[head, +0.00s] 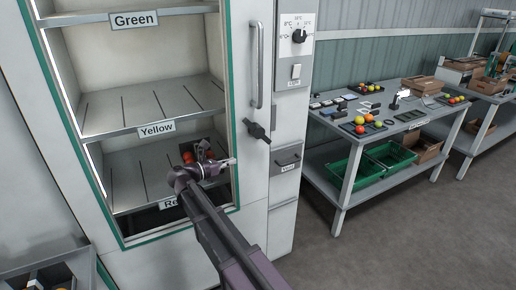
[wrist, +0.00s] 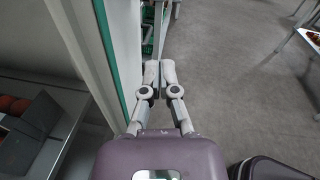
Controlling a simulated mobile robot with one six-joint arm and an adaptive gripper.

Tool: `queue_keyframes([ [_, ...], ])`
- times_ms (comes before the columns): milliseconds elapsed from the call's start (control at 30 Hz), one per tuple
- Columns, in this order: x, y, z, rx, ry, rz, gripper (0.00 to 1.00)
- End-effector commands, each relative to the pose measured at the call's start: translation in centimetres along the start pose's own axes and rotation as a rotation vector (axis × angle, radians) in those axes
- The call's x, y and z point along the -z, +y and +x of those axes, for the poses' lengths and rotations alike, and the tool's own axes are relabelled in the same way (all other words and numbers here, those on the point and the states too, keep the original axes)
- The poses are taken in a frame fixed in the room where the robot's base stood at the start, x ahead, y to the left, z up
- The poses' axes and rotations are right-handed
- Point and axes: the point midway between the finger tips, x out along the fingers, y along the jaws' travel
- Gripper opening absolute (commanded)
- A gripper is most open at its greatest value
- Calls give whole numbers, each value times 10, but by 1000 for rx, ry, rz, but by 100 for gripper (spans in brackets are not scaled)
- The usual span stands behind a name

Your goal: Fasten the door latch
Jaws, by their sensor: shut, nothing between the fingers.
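The black door latch (head: 257,131) sits on the white frame of a tall cabinet, below the vertical grey bar handle (head: 256,66). Its lever lies at a slant, from upper left to lower right. The cabinet door (head: 229,60) has a green-edged window and looks closed. My gripper (head: 233,161) is shut and empty, below and left of the latch, in front of the window. In the wrist view its fingers (wrist: 158,72) are together beside the green edging (wrist: 105,40). I cannot make out the latch in the wrist view.
Shelves labelled Green (head: 134,20), Yellow (head: 156,129) and Red show through the window, with a tray of red tomatoes low down. A workbench (head: 340,127) stands farther right; floor between is clear.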

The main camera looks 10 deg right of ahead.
Motion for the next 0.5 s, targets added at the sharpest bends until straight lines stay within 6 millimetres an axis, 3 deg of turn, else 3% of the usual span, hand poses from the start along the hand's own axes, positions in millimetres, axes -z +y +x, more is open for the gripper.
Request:
queue_keyframes([
  [267,0,0,10,1,1,1,0],
  [500,1,0,36,1,1,1,0],
])
